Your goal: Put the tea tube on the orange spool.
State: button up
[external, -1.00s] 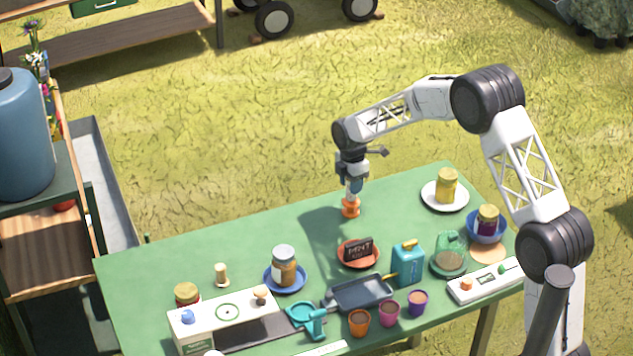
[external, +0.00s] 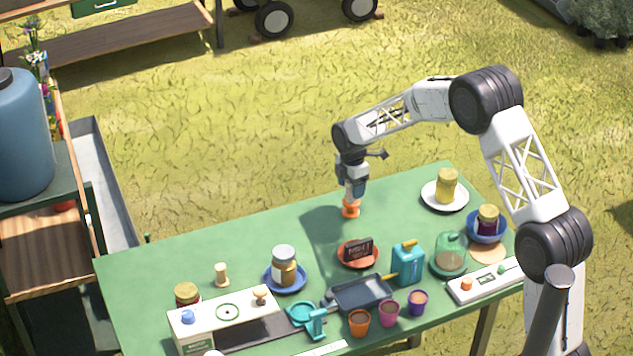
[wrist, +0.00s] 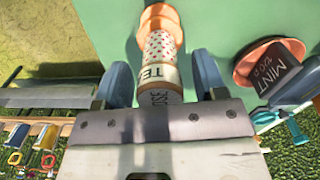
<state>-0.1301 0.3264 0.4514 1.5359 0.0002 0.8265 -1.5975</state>
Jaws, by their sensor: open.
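The tea tube (wrist: 160,54), with red dots and a "TEA" label, shows in the wrist view between the two fingers of my gripper (wrist: 163,72). Its far end meets the orange spool (wrist: 158,17), and the two look in line. The fingers stand apart on either side of the tube, with a gap visible at least on the left. In the external view my gripper (external: 354,190) points down right above the orange spool (external: 351,210), which is on the green table. There the tube is mostly hidden by the fingers.
A white plate (external: 432,202) with a yellow jar (external: 446,185) lies to the right. Pots, a tray (external: 363,293) and jars fill the front. The table left of the spool is clear.

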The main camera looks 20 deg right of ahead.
jog(key=shift+r, duration=0.1)
notch_tip(320, 180, up, 12)
dwell(0.7)
dwell(0.7)
jog(key=s+d+r+m, duration=0.3)
jog(key=s+r, duration=0.2)
jog(key=s, duration=0.4)
jog(key=s+d+r+m+t, duration=0.15)
jog(key=s+r+m, duration=0.3)
jog(key=s, duration=0.45)
jog(key=s+d+r+m, duration=0.25)
jog(key=s+r, duration=0.35)
jog(key=s, duration=0.3)
jog(key=s+d+m, duration=0.1)
jog(key=s+m, duration=0.2)
jog(key=s, duration=0.7)
jog(key=s+d+f+m, duration=0.1)
jog(key=s+d+m, duration=0.1)
jog(key=s, duration=0.8)
jog(key=s+d+f+m+t, duration=0.1)
jog(key=s+m, duration=0.4)
jog(key=s, duration=0.5)
jog(key=shift+d+f, duration=0.25)
jog(key=shift+d, duration=0.1)
